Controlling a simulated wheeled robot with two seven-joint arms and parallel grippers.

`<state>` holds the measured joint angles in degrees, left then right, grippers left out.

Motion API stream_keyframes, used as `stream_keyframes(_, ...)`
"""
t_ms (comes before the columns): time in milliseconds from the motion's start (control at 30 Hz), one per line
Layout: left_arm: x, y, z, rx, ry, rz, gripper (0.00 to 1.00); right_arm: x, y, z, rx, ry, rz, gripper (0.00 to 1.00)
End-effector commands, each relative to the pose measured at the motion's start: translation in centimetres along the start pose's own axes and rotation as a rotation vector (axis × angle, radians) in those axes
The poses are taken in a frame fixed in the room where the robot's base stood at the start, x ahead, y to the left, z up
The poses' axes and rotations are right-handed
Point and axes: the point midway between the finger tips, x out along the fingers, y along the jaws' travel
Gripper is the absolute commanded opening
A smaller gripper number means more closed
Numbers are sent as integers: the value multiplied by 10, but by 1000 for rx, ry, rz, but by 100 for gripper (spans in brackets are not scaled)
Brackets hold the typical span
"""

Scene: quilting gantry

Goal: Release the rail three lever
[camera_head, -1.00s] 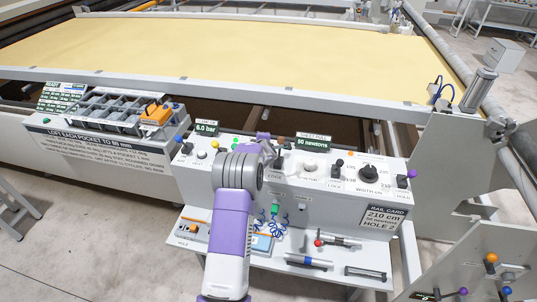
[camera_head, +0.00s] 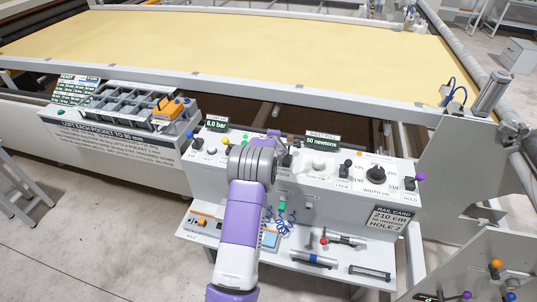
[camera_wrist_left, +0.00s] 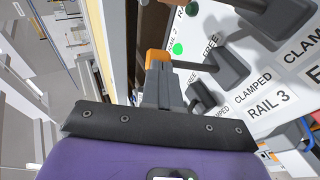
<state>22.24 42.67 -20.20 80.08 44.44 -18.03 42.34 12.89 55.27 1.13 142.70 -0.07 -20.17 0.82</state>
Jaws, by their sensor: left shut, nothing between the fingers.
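The rail levers stand on a white console (camera_head: 300,200) in the head view, mostly hidden behind my left arm. In the left wrist view, a dark lever (camera_wrist_left: 230,66) sits between the words FREE and CLAMPED, in line with a RAIL 3 label (camera_wrist_left: 270,103). Its handle points left towards my finger. Which position it is in is hard to tell. My right gripper is not in view.
A second dark lever (camera_wrist_left: 201,97) stands close below and another (camera_wrist_left: 268,14) above. A green lamp (camera_wrist_left: 178,48) is lit. In the head view, a width knob (camera_head: 375,174) stands right of the gripper, and a tool shelf (camera_head: 225,240) lies below. Yellow fabric (camera_head: 250,45) stretches behind.

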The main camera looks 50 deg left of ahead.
Motion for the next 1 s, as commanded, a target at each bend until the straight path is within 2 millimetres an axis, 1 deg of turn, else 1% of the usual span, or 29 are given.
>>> stream_keyframes(200,-36,5,16,5,-16,5,0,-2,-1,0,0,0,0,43)
stream_keyframes(600,-107,1,14,5,-15,4,0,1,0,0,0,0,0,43)
stream_keyframes(700,-120,0,14,5,-14,5,0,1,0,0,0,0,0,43)
stream_keyframes(800,-128,0,14,5,-14,5,0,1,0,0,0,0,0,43)
stream_keyframes(1000,-132,-1,13,6,-12,4,0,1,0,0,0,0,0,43)
